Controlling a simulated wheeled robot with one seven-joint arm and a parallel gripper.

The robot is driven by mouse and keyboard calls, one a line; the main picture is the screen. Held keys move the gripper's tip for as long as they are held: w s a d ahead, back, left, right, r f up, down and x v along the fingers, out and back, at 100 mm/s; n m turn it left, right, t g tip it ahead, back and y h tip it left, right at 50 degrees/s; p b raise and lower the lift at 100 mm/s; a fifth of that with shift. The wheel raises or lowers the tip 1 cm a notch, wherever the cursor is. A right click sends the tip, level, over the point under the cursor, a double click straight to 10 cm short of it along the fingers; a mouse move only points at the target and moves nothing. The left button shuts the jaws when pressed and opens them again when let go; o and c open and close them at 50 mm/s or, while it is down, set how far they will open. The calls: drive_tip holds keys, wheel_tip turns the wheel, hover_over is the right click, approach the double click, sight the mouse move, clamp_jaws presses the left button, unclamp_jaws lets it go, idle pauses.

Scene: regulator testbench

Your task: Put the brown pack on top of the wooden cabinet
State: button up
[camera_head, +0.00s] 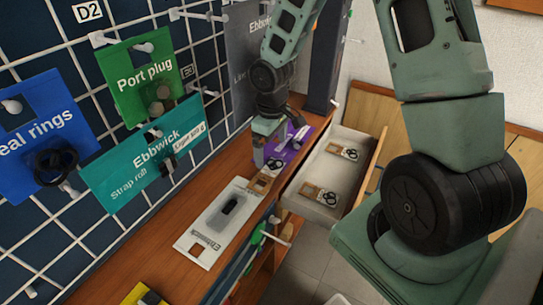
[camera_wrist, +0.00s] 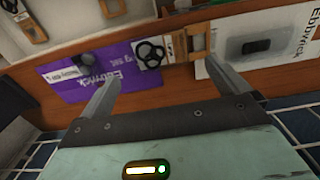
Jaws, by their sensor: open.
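A small brown pack (camera_head: 262,184) with a window lies on the wooden bench top, close below my gripper (camera_head: 270,152). The jaws are open and empty, apart from the pack. Similar brown packs (camera_head: 342,150) (camera_head: 320,194) lie in the open drawer. A low wooden surface (camera_head: 358,108) stands behind the drawer against the wall; I cannot tell for certain that it is the cabinet's top.
A purple pack (camera_head: 291,147) and a white pack (camera_head: 217,222) lie on the bench, either side of the brown pack. The drawer (camera_head: 299,186) stands open to the right. A wire-grid wall with hooks and hanging packs (camera_head: 145,152) borders the bench's left.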

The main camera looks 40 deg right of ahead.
wheel_tip(320, 180, up, 5)
drive_tip(key=shift+r+p, duration=0.15)
drive_tip(key=shift+p, duration=0.15)
idle(0.4)
